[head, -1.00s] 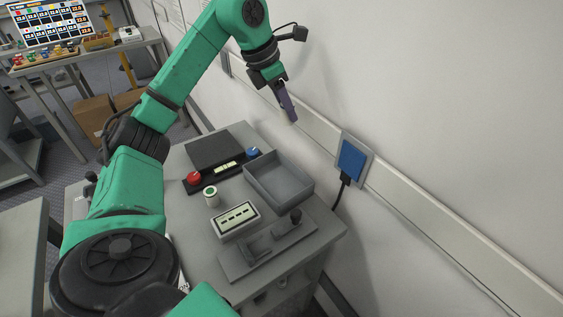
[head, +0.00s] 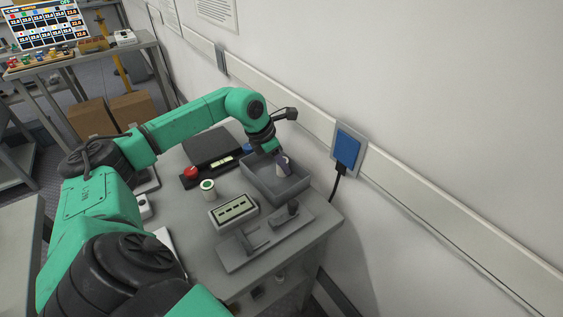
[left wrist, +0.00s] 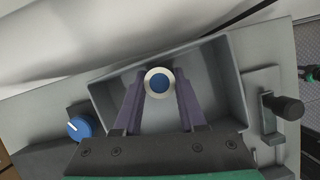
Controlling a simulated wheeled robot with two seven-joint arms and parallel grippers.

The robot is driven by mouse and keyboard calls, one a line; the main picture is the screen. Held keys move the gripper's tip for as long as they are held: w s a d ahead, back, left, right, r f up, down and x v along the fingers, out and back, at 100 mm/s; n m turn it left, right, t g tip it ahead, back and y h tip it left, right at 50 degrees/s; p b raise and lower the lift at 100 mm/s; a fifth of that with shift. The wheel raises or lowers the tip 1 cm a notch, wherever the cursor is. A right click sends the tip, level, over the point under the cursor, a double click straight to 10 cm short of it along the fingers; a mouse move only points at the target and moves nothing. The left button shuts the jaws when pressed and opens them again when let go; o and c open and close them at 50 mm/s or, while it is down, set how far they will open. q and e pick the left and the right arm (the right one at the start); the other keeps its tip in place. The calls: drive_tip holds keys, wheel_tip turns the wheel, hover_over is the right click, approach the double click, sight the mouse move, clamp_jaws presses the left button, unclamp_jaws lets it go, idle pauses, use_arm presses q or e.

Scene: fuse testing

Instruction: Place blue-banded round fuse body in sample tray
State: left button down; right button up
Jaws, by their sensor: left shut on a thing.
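The round fuse body (left wrist: 159,83) shows in the left wrist view as a pale ring with a blue centre, between the two purple fingers. My left gripper (left wrist: 160,90) is shut on it. In the head view my left gripper (head: 284,164) reaches down over the grey sample tray (head: 262,189), with the pale fuse body at its fingertips. The tray also shows in the left wrist view (left wrist: 234,75), its walls around the fuse. I cannot tell whether the fuse touches the tray floor. My right gripper is not in view.
A green-topped round body (head: 208,189) stands left of the tray. A tester with a red button (head: 191,173) and a blue knob (left wrist: 79,127) is beside the tray. A fixture plate with a black-knobbed lever (head: 291,208) lies in front. The wall with a blue panel (head: 347,150) is close behind.

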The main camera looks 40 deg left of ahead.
use_arm(q)
drive_tip(key=c, duration=0.9)
unclamp_jaws()
drive_tip(key=shift+f, duration=0.1)
drive_tip(key=shift+o, duration=0.7)
drive_tip(key=shift+d, duration=0.1)
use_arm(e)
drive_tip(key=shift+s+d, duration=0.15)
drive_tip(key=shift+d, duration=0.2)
use_arm(q)
drive_tip(key=b+v, duration=0.1)
drive_tip(key=v, duration=1.1)
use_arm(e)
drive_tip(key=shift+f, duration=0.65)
use_arm(q)
drive_tip(key=shift+r, duration=0.2)
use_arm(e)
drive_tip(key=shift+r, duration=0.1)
